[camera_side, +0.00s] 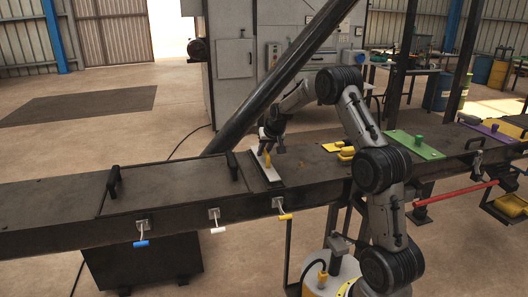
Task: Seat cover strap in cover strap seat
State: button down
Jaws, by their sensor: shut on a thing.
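A pale flat strip (259,162) with an upright yellow part (267,159) lies across the dark beam near the middle; I take it to be the cover strap. My gripper (268,149) is right above it, pointing down, and is shut on the yellow part. The fingertips are too small to make out clearly. The strip looks close to the beam top, over a dark plate (272,180); whether it touches cannot be told. The cover strap seat is not distinguishable, perhaps hidden under the strip.
A dark cover with two black handles (113,181) lies left on the beam (60,205). Blue, white and yellow-tipped levers (285,216) stick out in front. Yellow parts (340,149) and a green plate (414,145) lie to the right. A slanted dark post (270,90) passes close behind my gripper.

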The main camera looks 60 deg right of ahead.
dwell(0.4)
jog(key=shift+f, duration=1.05)
jog(key=c, duration=0.7)
grip_release()
jog(key=shift+f, duration=0.15)
jog(key=v, duration=1.4)
jog(key=shift+w+a, duration=0.1)
